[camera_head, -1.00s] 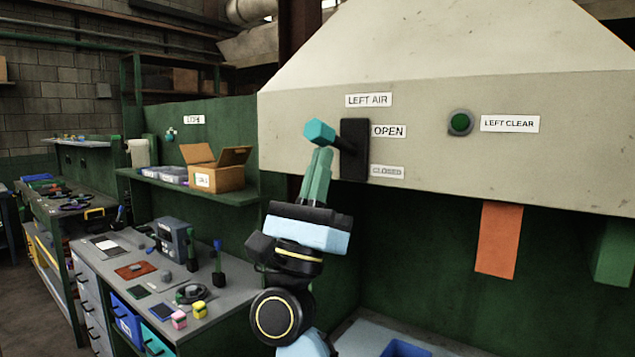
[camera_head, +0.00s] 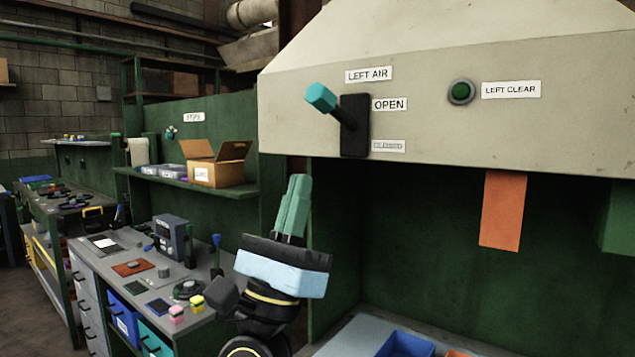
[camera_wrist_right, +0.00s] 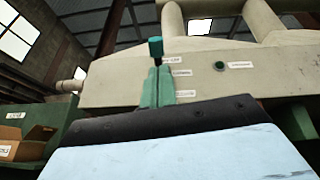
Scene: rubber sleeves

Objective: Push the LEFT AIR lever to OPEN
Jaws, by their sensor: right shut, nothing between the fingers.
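The LEFT AIR lever has a teal knob (camera_head: 321,97) on a dark shaft coming out of a black slotted plate (camera_head: 355,126) on the pale hood. The knob sits high, at or above the level of the OPEN label (camera_head: 389,105). The CLOSED label (camera_head: 388,146) is below it. My right gripper (camera_head: 298,180) is shut and empty, fingers pointing up, below and left of the lever and apart from it. In the right wrist view its green fingers (camera_wrist_right: 157,88) show with the teal knob (camera_wrist_right: 155,47) beyond their tips. My left gripper is not in view.
A green round button (camera_head: 461,91) marked LEFT CLEAR is to the right on the hood. An orange strip (camera_head: 503,210) hangs under the hood's edge. A cardboard box (camera_head: 217,165) stands on the shelf at left, above a cluttered bench (camera_head: 215,262).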

